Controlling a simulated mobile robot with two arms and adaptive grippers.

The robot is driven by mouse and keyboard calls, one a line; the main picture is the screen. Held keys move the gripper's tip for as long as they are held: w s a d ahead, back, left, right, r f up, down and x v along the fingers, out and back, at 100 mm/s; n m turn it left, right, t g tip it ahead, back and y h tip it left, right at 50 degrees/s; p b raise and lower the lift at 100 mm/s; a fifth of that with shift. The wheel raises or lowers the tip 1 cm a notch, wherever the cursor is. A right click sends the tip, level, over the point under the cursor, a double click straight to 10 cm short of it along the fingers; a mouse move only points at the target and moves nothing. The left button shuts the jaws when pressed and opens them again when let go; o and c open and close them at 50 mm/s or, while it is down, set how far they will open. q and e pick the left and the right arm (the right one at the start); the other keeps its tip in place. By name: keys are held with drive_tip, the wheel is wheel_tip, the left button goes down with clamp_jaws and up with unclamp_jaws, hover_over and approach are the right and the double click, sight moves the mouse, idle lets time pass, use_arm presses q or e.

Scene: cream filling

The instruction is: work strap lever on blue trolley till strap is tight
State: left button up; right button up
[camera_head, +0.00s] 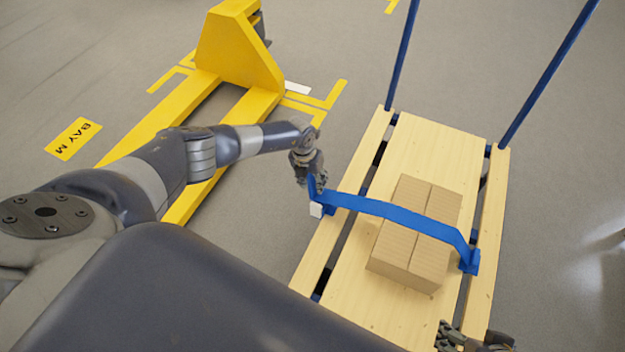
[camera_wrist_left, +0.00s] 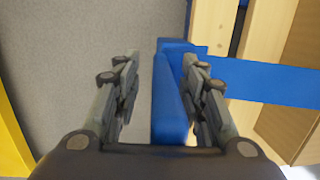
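The blue trolley shows as a light wooden deck (camera_head: 345,330) with blue posts (camera_head: 405,50). A blue strap (camera_head: 395,212) runs over brown boxes (camera_head: 408,245) to a blue bracket (camera_head: 469,262) on the right side. The blue strap lever (camera_wrist_left: 170,100) stands at the deck's left edge, by a small white block (camera_head: 316,209). My left gripper (camera_head: 318,186) is at the lever. In the left wrist view its fingers are apart, with the lever between them, nearer the right finger. My right gripper (camera_head: 473,335) is low at the deck's front right, partly cut off, its fingers apart.
A yellow pallet jack (camera_head: 240,50) stands left of the trolley, its forks under my left arm. Yellow floor marks and a bay sign (camera_head: 73,139) lie on the grey floor. The floor right of the trolley is clear.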

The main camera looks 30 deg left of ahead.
use_arm(q)
drive_tip(key=shift+a, duration=0.1)
drive_tip(key=shift+r, duration=0.7)
drive_tip(key=r, duration=0.3)
drive_tip(key=s+r, duration=0.1)
drive_tip(key=r, duration=0.3)
drive_tip(key=a+r, duration=0.1)
drive_tip(key=r, duration=0.2)
drive_tip(key=shift+s+r, duration=0.25)
drive_tip(key=shift+s+f, duration=0.1)
